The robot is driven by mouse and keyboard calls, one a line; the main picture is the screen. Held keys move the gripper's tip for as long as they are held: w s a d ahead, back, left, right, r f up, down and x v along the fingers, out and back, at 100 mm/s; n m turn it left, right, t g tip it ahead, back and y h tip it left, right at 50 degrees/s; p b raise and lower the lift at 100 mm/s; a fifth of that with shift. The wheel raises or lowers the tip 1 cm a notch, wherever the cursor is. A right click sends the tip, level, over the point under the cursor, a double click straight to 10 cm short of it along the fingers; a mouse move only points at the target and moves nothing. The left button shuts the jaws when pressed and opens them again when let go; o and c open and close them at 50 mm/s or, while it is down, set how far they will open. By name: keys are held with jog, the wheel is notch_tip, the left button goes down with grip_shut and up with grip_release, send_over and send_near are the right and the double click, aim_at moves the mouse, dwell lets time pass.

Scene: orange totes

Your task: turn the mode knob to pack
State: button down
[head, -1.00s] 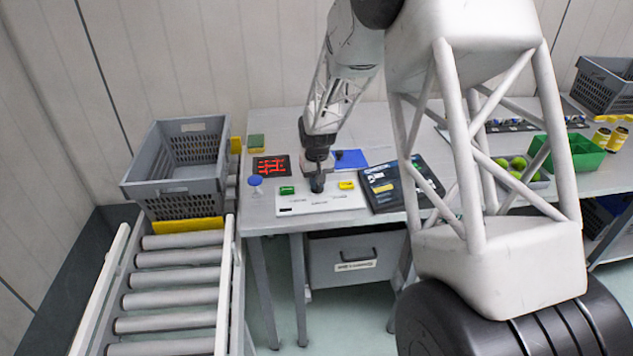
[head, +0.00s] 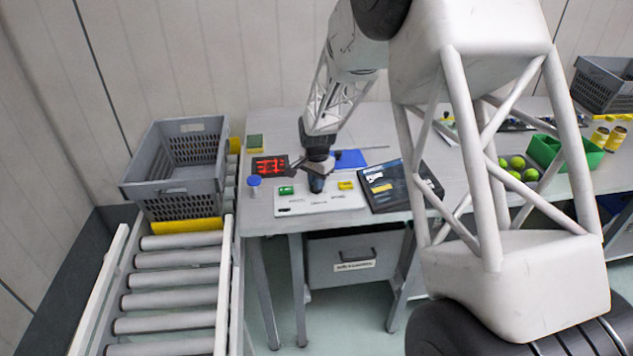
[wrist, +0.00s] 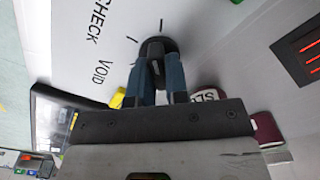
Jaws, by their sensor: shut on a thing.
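The mode knob (wrist: 157,48) is a dark round knob on a white panel (wrist: 75,45), seen in the wrist view. My gripper (wrist: 156,70) is shut on it, with one blue finger on each side. The words CHECK and VOID and short tick marks are printed on the panel beside the knob. No PACK label is readable, and I cannot tell which mark the knob points at. In the head view my gripper (head: 317,188) reaches down onto the middle of the panel (head: 340,203) and hides the knob.
A blue-capped jar (head: 254,186) stands left, a black display with red marks (head: 270,166) behind, and a dark box (head: 385,187) right. A roller conveyor (head: 178,275) lies left.

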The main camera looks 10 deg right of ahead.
jog(key=shift+m, duration=1.5)
jog(key=c, duration=1.1)
grip_release()
jog(key=shift+r, duration=0.15)
jog(key=shift+r, duration=3.8)
jog(key=shift+s, duration=0.15)
